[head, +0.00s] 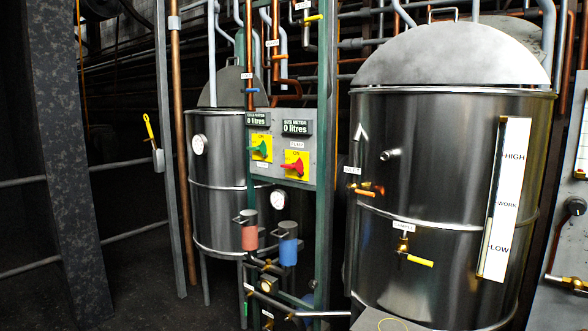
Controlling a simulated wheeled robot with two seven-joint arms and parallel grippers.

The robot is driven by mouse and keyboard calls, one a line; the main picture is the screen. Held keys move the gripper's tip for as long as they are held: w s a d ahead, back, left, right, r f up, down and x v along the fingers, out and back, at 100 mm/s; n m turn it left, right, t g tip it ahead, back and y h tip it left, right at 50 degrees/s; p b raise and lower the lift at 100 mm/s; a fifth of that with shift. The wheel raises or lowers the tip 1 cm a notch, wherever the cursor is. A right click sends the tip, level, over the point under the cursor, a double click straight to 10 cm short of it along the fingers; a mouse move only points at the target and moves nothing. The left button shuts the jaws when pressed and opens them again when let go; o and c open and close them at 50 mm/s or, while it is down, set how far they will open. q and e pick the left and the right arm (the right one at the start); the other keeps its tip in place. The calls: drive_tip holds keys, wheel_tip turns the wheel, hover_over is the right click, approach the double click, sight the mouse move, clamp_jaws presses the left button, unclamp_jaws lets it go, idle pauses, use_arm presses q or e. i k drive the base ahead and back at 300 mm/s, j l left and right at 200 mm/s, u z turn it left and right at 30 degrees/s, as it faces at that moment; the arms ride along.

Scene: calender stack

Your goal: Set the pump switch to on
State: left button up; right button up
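A grey control panel (282,184) stands between two steel tanks. It carries a green rotary switch (259,149) and, to its lower right, a red rotary switch (293,167), each on a yellow plate marked ON at the top. The red handle points roughly left, away from its ON mark. The green handle slants down to the left. The small labels by the switches are too small to read, so I cannot tell which one is the pump switch. Neither of my grippers is in view, and nothing touches the switches.
A large steel tank (440,150) with a level gauge (505,200) and yellow-handled tap (416,261) stands right of the panel. A smaller tank (215,205) is behind left. Red (249,232) and blue (288,245) canisters and pipes sit below. A dark post (65,150) stands left.

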sight(299, 164)
drive_tip(key=i+l+z, duration=0.25)
drive_tip(key=i, duration=0.9)
drive_tip(key=i+l+z, duration=0.2)
drive_tip(key=i, duration=0.95)
